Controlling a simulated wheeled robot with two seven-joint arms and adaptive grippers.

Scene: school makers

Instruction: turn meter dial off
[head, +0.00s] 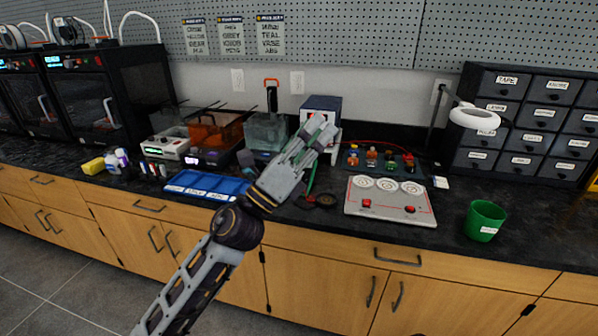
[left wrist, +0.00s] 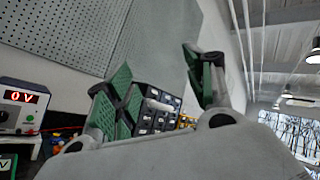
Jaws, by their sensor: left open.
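My left gripper (head: 318,133) reaches over the counter from the front, fingers pointing up and right. In the left wrist view its green-padded fingers (left wrist: 158,88) are spread apart with nothing between them. Behind the gripper stands a white and dark blue box (head: 321,103). In the left wrist view a boxy unit (left wrist: 18,103) shows a red "0 V" display and a knob. Below it a dark device with a green edge (left wrist: 8,163) is cut off by the frame. No meter dial can be made out clearly, and its setting cannot be read. My right gripper is out of view.
A blue tray (head: 205,186) lies left of my arm. A green cup (head: 484,220) stands near the front edge. Drawer units (head: 525,112) stand at the back right.

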